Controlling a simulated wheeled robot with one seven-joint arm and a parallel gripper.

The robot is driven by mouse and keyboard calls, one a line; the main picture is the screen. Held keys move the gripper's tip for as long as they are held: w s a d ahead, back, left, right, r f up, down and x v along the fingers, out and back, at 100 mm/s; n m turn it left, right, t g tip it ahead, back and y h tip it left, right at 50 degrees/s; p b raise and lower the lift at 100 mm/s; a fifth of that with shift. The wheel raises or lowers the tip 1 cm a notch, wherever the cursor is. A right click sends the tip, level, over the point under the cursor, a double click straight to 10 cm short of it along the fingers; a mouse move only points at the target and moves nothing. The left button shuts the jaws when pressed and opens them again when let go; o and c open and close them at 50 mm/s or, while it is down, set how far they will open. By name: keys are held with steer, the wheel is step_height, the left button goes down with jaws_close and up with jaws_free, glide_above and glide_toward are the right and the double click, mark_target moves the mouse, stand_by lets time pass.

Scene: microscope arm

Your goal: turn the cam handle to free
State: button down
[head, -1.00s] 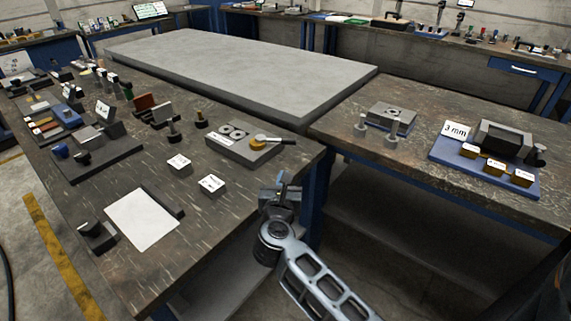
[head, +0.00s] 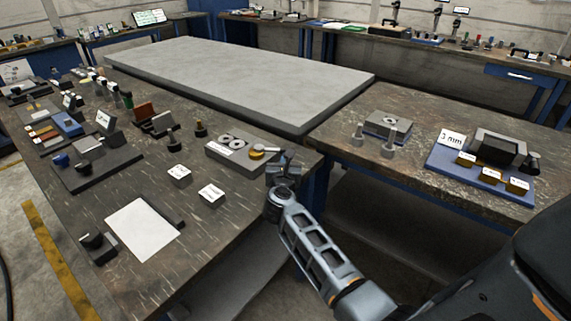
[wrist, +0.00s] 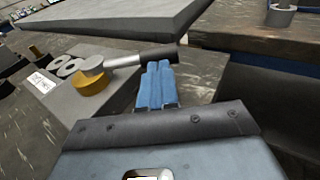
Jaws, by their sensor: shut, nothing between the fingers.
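The cam handle is a short rod with a dark grip (wrist: 158,56) on a round brass cam (wrist: 91,82). It sits on a grey block (wrist: 65,103) with two round rings, at the front right corner of the left bench. In the head view the brass cam (head: 256,154) shows, but my gripper hides most of the rod. My gripper (wrist: 157,68) is shut and empty. Its blue fingertips are right by the dark grip, on the near side in the wrist view. I cannot tell whether they touch it.
Two white-topped cubes (head: 211,195) and a white sheet (head: 143,231) lie left of my gripper. A large grey slab (head: 240,80) lies behind. A gap separates the left bench from the right bench (head: 430,110).

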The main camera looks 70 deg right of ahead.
steer(key=shift+d, duration=0.1)
steer(key=shift+w+d+r, duration=0.1)
steer(key=shift+d+r, duration=0.05)
steer(key=shift+d, duration=0.9)
